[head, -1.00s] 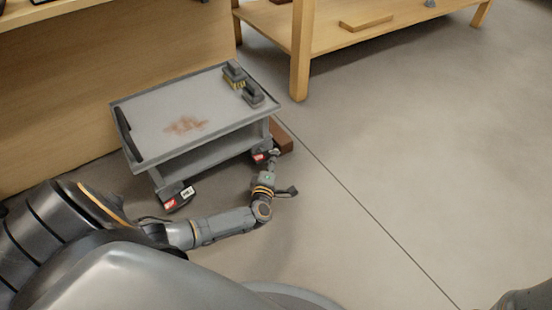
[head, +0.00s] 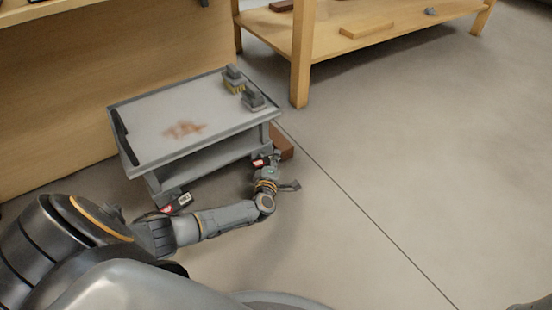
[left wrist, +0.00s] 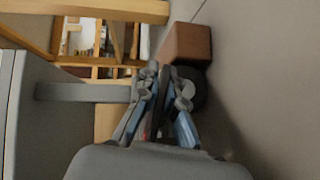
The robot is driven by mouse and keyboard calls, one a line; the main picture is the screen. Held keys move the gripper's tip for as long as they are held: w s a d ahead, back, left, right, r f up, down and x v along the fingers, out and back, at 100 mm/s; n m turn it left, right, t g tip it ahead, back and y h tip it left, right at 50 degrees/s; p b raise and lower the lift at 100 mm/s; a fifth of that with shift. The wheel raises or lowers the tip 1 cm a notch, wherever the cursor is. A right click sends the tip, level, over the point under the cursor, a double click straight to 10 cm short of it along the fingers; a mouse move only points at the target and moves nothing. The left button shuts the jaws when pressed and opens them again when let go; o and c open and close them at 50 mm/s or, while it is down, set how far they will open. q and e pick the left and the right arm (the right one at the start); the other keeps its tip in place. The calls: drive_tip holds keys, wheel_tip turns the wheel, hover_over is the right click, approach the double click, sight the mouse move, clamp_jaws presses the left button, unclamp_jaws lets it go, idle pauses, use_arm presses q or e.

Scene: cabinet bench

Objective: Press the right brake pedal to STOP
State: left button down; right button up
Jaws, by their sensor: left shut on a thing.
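A grey cart (head: 190,149) stands by the wooden cabinet, with a reddish-brown stain and two brushes on its top. The right brake pedal (head: 259,162), with a red and white label, is low at the cart's right front corner. The left pedal (head: 168,208) is at its left front corner. My left gripper (head: 274,158) is low beside the right pedal. In the left wrist view its fingers (left wrist: 166,86) are close together and seem shut on the right pedal, of which only a red bit shows. The fingers hide most of the contact.
A brown block (head: 284,143) lies on the floor by the cart's right wheel, and it also shows in the left wrist view (left wrist: 187,43). A wooden shelf (head: 375,50) stands behind. The floor to the right is clear.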

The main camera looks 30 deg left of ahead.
use_arm(q)
drive_tip(key=shift+d, duration=0.1)
drive_tip(key=shift+n+t+b, duration=0.3)
drive_tip(key=shift+b, duration=0.15)
drive_tip(key=n+t+y+b, duration=0.1)
drive_tip(key=n+b, duration=0.1)
drive_tip(key=b, duration=0.3)
drive_tip(key=shift+r+t, duration=0.2)
drive_tip(key=shift+t, duration=0.2)
drive_tip(key=shift+r, duration=0.4)
drive_tip(key=shift+r+n+t, duration=0.15)
drive_tip(key=shift+n+t, duration=0.25)
drive_tip(key=shift+p, duration=0.3)
drive_tip(key=c, duration=1.5)
unclamp_jaws()
